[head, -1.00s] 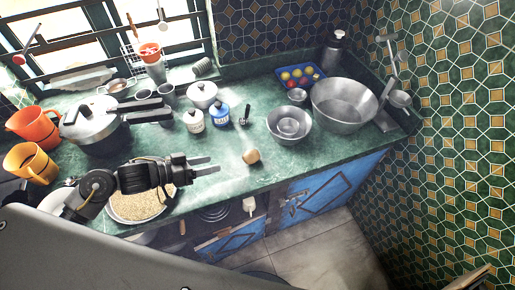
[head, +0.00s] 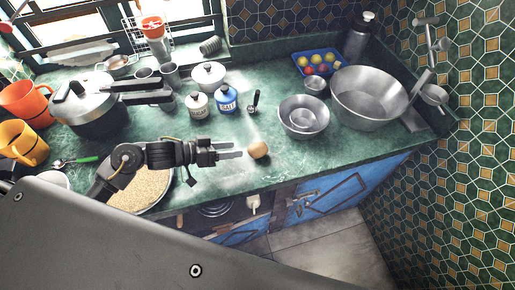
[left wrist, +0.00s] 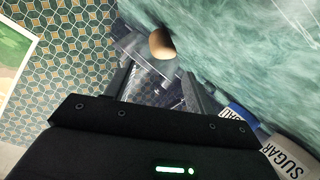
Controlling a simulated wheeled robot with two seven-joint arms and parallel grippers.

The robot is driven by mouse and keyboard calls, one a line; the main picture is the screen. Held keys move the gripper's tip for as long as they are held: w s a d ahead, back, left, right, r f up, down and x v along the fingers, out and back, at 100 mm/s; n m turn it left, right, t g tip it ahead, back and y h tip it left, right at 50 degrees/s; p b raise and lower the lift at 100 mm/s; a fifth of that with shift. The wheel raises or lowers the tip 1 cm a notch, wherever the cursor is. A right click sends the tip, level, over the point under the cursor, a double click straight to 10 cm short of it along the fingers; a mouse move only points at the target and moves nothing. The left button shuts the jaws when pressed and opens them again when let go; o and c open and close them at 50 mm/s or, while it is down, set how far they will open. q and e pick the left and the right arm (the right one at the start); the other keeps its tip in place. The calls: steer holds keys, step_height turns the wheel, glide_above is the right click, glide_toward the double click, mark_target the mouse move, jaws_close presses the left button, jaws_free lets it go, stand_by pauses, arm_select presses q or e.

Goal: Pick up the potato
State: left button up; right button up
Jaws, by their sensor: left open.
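The potato (head: 258,149) is a small brown lump on the green counter (head: 300,165), near its front edge. It also shows in the left wrist view (left wrist: 161,43), beyond the fingertips and roughly between them. My left gripper (head: 236,150) is open and empty. Its fingers point at the potato from the left, with the tips just short of it in the head view. I cannot tell whether they touch it. My right gripper is not in view.
Salt (head: 227,98) and sugar (head: 197,105) jars stand behind the gripper. Metal bowls (head: 303,117) are to the right. A plate of grain (head: 143,190) lies under my left arm. A pressure cooker (head: 90,106) and mugs (head: 24,145) stand at the left. Counter around the potato is clear.

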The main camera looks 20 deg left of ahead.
mark_target(251, 147)
arm_select(q)
steer(key=shift+x, duration=1.2)
steer(key=shift+w+d, duration=0.15)
steer(key=p+x, duration=0.1)
steer(key=x, duration=0.2)
steer(key=shift+w+d+f, duration=0.15)
steer(key=shift+w+d, duration=0.05)
steer(key=shift+d, duration=0.15)
steer(key=shift+w+d+f, duration=0.2)
steer(key=shift+d+f, duration=0.05)
steer(key=shift+d, duration=0.1)
steer(key=c, duration=0.8)
steer(key=shift+o, duration=0.2)
steer(key=shift+a+r, duration=0.1)
